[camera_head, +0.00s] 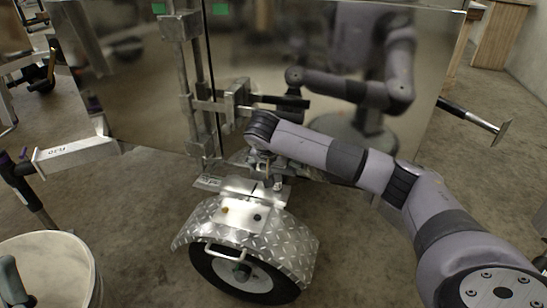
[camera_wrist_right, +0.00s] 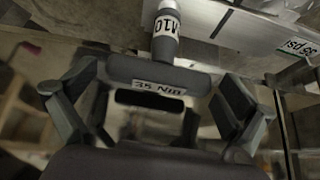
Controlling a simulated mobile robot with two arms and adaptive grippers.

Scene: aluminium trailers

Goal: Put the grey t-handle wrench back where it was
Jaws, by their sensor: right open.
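The grey T-handle wrench shows in the right wrist view, with its dark grey crossbar (camera_wrist_right: 185,78) bearing a white label and its shaft pointing away toward metal parts. A white band on the shaft carries more lettering. My right gripper (camera_wrist_right: 160,88) is open, one finger off each end of the crossbar, not closed on it. Whether the wrench's far tip is seated cannot be told. In the head view my right gripper (camera_head: 262,162) is above the trailer's bracket near the fender, largely hidden by my wrist.
The diamond-plate fender (camera_head: 222,232) covers a wheel (camera_head: 243,278) below my right gripper. A shiny trailer panel (camera_head: 130,95) with clamps stands close behind and mirrors my arm. A white bucket (camera_head: 45,258) stands at lower left. The floor right of the wheel is clear.

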